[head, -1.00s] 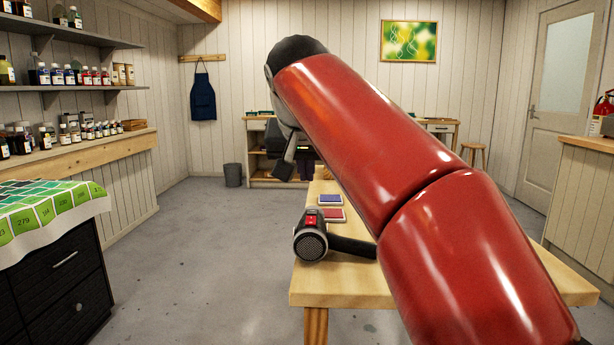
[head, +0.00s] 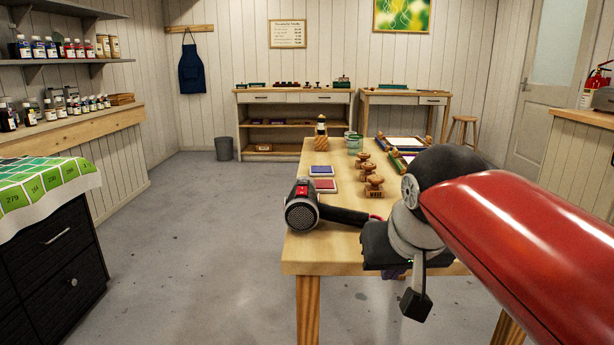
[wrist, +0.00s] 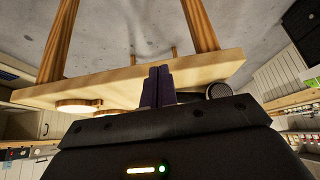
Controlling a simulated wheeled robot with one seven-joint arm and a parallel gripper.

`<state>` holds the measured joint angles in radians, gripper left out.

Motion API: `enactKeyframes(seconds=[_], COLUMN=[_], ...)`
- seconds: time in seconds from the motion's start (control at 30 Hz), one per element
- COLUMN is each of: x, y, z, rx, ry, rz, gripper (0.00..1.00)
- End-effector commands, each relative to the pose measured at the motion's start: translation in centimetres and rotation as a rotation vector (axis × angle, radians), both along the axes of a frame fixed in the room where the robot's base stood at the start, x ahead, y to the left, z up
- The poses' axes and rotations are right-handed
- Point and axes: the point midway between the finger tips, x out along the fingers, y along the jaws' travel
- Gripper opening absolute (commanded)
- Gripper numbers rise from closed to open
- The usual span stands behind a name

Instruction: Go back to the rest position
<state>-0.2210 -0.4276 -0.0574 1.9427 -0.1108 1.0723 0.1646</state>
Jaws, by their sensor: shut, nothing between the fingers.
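My gripper (head: 396,273) is at the right in the head view, at the near edge of the wooden table (head: 330,255). Its dark body hides part of the edge, and only a bit of its purple fingers shows below. In the wrist view my gripper's two purple fingers (wrist: 158,84) are side by side, shut and empty. The table (wrist: 200,72) appears upside down behind them, with its legs pointing up.
A hair dryer (head: 305,208) lies on the table's near left, close to my gripper. Red and blue ink pads (head: 322,185), wooden stamps (head: 372,178) and a green jar (head: 354,143) stand farther back. Dark drawers (head: 55,245) are at left. The floor (head: 190,240) between is clear.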

Motion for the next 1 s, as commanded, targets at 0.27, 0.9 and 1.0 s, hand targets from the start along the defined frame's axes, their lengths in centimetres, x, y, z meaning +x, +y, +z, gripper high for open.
enactKeyframes(seconds=[0.27,0.9,1.0], x=[-9.2,-11.3,-11.3], y=[-2.7,-3.0,-3.0], z=[-11.3,-14.4,-14.4], rx=[0.000,-0.001,-0.001], ry=[0.052,0.066,0.066], rz=[-0.018,-0.023,-0.023], gripper=[0.00,0.00,0.00])
